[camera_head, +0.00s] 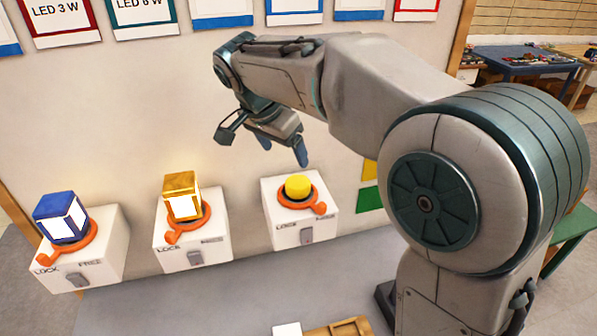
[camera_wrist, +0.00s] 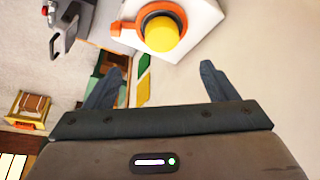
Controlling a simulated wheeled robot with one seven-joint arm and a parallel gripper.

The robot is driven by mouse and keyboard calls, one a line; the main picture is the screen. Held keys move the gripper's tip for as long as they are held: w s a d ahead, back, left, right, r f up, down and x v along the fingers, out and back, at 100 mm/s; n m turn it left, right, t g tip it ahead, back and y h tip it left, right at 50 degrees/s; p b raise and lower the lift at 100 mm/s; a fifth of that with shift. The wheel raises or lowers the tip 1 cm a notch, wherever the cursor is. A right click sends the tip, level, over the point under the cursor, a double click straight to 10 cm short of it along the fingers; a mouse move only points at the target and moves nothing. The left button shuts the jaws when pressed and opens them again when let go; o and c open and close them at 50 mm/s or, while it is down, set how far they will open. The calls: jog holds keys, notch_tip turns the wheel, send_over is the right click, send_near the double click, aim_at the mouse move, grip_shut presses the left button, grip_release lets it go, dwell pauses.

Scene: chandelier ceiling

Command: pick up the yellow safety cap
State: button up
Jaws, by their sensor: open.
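The yellow safety cap (camera_head: 298,187) is a short round yellow piece. It sits in an orange ring with a side handle (camera_head: 319,208), on top of the right-hand white box (camera_head: 289,231). In the wrist view the cap (camera_wrist: 162,33) shows near the top, ahead of the fingers, with the orange ring (camera_wrist: 144,12) around part of it. My gripper (camera_head: 284,150) is above the cap in the head view, apart from it. In the wrist view my gripper's (camera_wrist: 158,85) two blue-grey fingers are spread wide with nothing between them.
Two more white boxes stand to the left, one with a gold cube (camera_head: 181,195) and one with a blue cube (camera_head: 61,216), each in an orange ring. The wall behind carries framed LED labels (camera_head: 146,17). A wooden tray (camera_head: 338,328) lies at the bottom. Blue tables (camera_head: 515,62) stand far right.

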jog(key=b, duration=0.5)
send_near(296, 183)
jog(key=x, duration=0.4)
jog(key=shift+s+d+f, duration=0.1)
jog(key=shift+d+f, duration=0.1)
jog(key=shift+f, duration=0.15)
jog(key=b+x, duration=0.1)
jog(key=x, duration=0.4)
jog(key=shift+w+a+f+b, duration=0.1)
jog(key=shift+w+f+b, duration=0.15)
jog(key=shift+b, duration=0.15)
jog(key=shift+r, duration=0.1)
jog(key=c, duration=1.1)
